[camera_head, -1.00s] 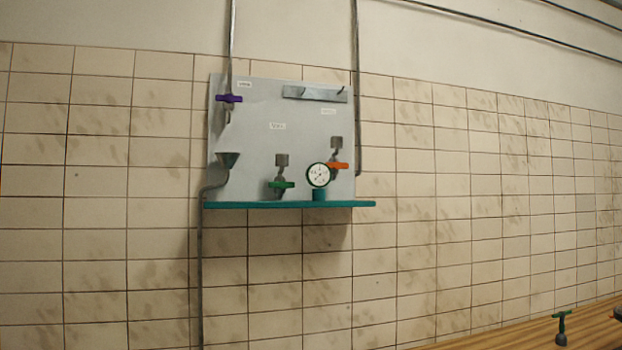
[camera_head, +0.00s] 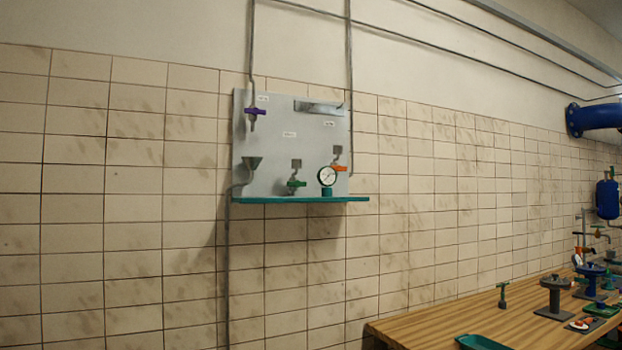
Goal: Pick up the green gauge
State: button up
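The green gauge (camera_head: 327,177) has a round white dial with a dark green rim and a teal base. It stands upright on the right half of a teal wall shelf (camera_head: 282,200), in front of a grey panel (camera_head: 270,150). A green-handled valve (camera_head: 296,183) is just left of it. An orange-handled valve (camera_head: 340,168) is just behind it on the right. My gripper is not in view.
A purple-handled valve (camera_head: 256,111) and a grey funnel (camera_head: 252,163) are on the panel's left side. A wooden table (camera_head: 430,325) at lower right bears a green T-handled piece (camera_head: 503,296), a green tray (camera_head: 480,342) and several valves. Tiled wall below the shelf is clear.

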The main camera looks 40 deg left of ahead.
aim_at(327, 176)
jog(key=u, duration=1.95)
jog(key=i, duration=0.5)
